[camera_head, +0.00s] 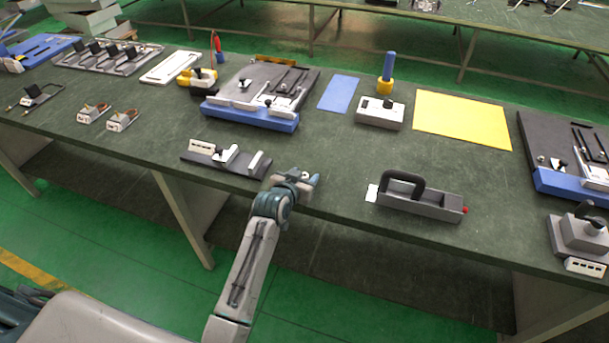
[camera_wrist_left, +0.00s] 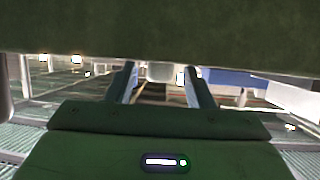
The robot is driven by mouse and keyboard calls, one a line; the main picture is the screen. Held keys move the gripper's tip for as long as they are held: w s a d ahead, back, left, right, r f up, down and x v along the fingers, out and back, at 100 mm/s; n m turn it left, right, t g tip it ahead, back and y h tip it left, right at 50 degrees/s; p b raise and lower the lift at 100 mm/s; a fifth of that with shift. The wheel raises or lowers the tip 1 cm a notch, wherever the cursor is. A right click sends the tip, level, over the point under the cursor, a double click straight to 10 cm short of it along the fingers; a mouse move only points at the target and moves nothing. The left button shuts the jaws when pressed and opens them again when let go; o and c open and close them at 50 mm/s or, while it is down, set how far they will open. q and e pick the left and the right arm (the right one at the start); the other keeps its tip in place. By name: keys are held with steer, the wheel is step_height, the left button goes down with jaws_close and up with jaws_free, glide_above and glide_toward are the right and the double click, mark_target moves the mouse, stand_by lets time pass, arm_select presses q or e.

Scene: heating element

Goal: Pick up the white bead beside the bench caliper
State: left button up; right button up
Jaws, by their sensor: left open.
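The device that looks like the bench caliper (camera_head: 226,160) lies near the table's front edge in the head view. It has a dark base with white blocks on it. I cannot make out a white bead beside it for certain. My left gripper (camera_head: 308,180) is at the table's front edge, to the right of this device and apart from it. In the left wrist view its two fingers (camera_wrist_left: 160,88) are spread. A pale blurred shape (camera_wrist_left: 160,71) shows between them, and I cannot tell what it is. My right gripper is not in view.
A grey block with a black handle (camera_head: 410,193) stands to the right of my left gripper. Behind are a blue-edged fixture (camera_head: 250,118), a blue mat (camera_head: 339,93), a white box (camera_head: 380,113) and a yellow mat (camera_head: 462,118). The green table between them is partly clear.

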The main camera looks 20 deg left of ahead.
arm_select(q)
steer(key=shift+c, duration=0.5)
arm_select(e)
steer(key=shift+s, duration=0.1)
arm_select(q)
steer(key=c, duration=0.7)
jaws_close()
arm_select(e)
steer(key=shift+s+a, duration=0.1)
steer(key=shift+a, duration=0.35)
arm_select(q)
steer(key=shift+r, duration=0.1)
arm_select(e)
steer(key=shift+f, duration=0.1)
